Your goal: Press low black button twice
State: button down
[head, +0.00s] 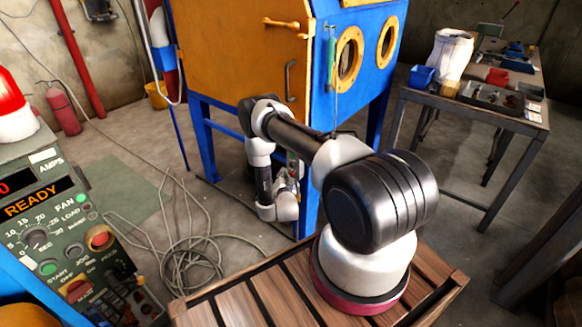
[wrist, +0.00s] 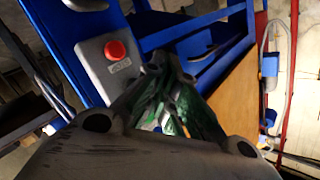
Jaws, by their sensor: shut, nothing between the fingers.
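A dark green control panel (head: 60,220) stands at the left of the head view, with a lit READY display (head: 30,205) and several knobs and buttons. I cannot tell which is the low black button. My gripper (wrist: 160,65) is shut and empty in the wrist view. In the head view my arm reaches toward the blue cabinet, well right of the panel; the fingers are hard to make out there.
A grey box with a red button (wrist: 115,50) is beside my fingers in the wrist view. The blue and orange cabinet (head: 240,50) stands behind my arm. Coiled cable (head: 195,255) lies on the floor between panel and cabinet. A cluttered workbench (head: 475,110) is at the right.

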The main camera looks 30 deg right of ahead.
jog(key=shift+w+d, duration=0.35)
jog(key=shift+d, duration=0.5)
jog(key=shift+d, duration=0.15)
dwell(0.8)
jog(key=shift+w+d, duration=0.1)
jog(key=shift+d, duration=0.15)
jog(key=shift+w+d, duration=0.15)
jog(key=shift+d, duration=0.3)
dwell(0.6)
dwell(0.3)
jog(key=shift+s+a, duration=0.3)
jog(key=shift+a, duration=0.5)
jog(key=shift+s+a, duration=0.3)
jog(key=shift+a, duration=0.5)
jog(key=shift+s+a, duration=0.25)
jog(key=shift+a, duration=0.5)
jog(key=shift+s+a, duration=0.3)
jog(key=shift+a, duration=0.5)
dwell(1.2)
